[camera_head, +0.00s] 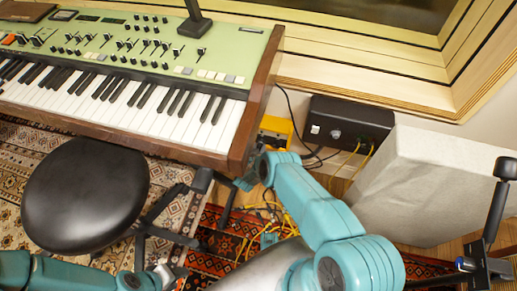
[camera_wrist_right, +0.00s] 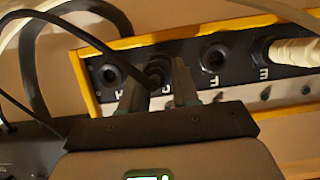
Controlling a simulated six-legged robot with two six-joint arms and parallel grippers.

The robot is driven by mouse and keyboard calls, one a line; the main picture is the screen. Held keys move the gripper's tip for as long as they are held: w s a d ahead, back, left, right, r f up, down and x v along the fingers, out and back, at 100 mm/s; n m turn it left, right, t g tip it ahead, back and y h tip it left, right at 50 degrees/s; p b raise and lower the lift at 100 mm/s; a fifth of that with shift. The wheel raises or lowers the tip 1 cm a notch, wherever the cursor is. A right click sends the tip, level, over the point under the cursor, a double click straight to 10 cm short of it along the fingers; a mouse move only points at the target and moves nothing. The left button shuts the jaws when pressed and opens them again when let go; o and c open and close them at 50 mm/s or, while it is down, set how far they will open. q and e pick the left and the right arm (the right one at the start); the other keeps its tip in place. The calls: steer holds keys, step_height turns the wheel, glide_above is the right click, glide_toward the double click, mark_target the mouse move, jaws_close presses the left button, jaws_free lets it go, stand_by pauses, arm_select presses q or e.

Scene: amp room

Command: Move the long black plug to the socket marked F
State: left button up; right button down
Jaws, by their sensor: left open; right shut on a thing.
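In the right wrist view, a panel with a yellow frame (camera_wrist_right: 86,88) holds a row of sockets with upside-down letters. The socket marked F (camera_wrist_right: 215,57) is empty. A black plug (camera_wrist_right: 156,72) is at the socket left of F, whose letter is partly hidden. My right gripper (camera_wrist_right: 158,92) is shut on this plug; how deep the plug sits is unclear. In the head view, my right gripper (camera_head: 250,172) is at the yellow box (camera_head: 276,127), mostly hidden by its arm. My left gripper (camera_head: 172,272) is open, low at the bottom edge, away from the box.
A pale plug (camera_wrist_right: 290,50) fills the socket marked E. Another socket (camera_wrist_right: 108,75) at the left is empty. Black cables (camera_wrist_right: 95,45) cross there. The keyboard (camera_head: 150,110), a stool (camera_head: 85,195), a black box (camera_head: 350,122) and a grey block (camera_head: 430,185) surround the arms.

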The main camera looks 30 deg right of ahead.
steer(key=shift+s+a+p, duration=0.65)
steer(key=shift+s+a, duration=0.4)
steer(key=shift+a, duration=0.15)
stand_by(0.8)
steer(key=shift+s+a+p, duration=0.35)
steer(key=shift+s+a, duration=0.55)
steer(key=shift+a, duration=0.15)
